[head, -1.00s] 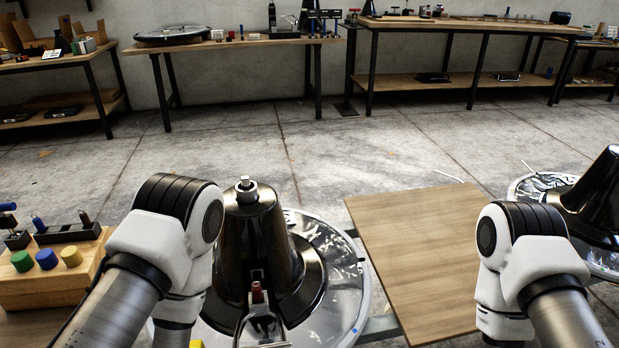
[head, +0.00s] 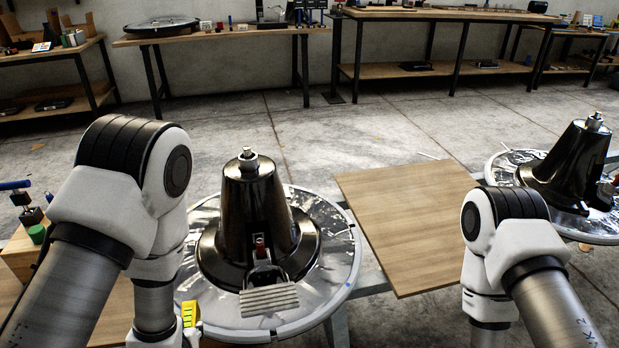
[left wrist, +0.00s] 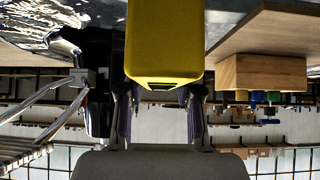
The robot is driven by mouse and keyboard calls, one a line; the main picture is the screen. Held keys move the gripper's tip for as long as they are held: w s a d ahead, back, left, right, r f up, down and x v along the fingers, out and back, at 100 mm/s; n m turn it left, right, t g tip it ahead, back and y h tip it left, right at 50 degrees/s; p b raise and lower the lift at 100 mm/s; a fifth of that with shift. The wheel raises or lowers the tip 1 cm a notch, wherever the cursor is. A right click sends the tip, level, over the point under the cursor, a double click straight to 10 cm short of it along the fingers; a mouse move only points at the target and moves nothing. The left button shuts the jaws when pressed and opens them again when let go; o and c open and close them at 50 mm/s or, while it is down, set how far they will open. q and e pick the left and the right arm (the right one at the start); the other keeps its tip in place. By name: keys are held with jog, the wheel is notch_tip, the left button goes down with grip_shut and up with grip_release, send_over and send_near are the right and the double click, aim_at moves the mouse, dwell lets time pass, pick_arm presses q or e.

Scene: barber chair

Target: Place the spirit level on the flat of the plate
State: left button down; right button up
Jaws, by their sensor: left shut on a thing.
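The spirit level is yellow. In the head view its visible part (head: 190,313) is beside the left rim of the round shiny plate (head: 335,275), which surrounds a black cone-shaped column. In the left wrist view my left gripper (left wrist: 161,98) is shut on the level (left wrist: 165,45), with a dark finger on each side. The level's far end is cut off there. In the head view my left forearm hides much around the grip, so I cannot tell whether the level touches the plate. My right gripper is below the picture; only its arm shows.
The black column (head: 256,205) and ribbed footrest (head: 269,300) rise from the plate's middle and front. A wooden board (head: 415,215) lies to its right, with a second chair base (head: 565,165) beyond. A wooden block (left wrist: 262,73) stands near the level in the left wrist view.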

pick_arm(q)
jog(key=w+d+r+m+h, duration=0.1)
jog(key=w+d+r, duration=0.25)
jog(key=w, duration=0.35)
jog(key=w+d+r+m+h, duration=0.15)
jog(key=w+r, duration=0.25)
jog(key=w, duration=0.4)
jog(key=s+r+p, duration=0.5)
jog(key=r+p, duration=0.4)
jog(key=p, duration=0.3)
jog(key=s+r+p, duration=0.4)
jog(key=r+p, duration=0.6)
jog(key=p, duration=0.2)
jog(key=shift+s+d, duration=0.15)
jog(key=shift+s, duration=0.25)
jog(key=shift+y, duration=0.25)
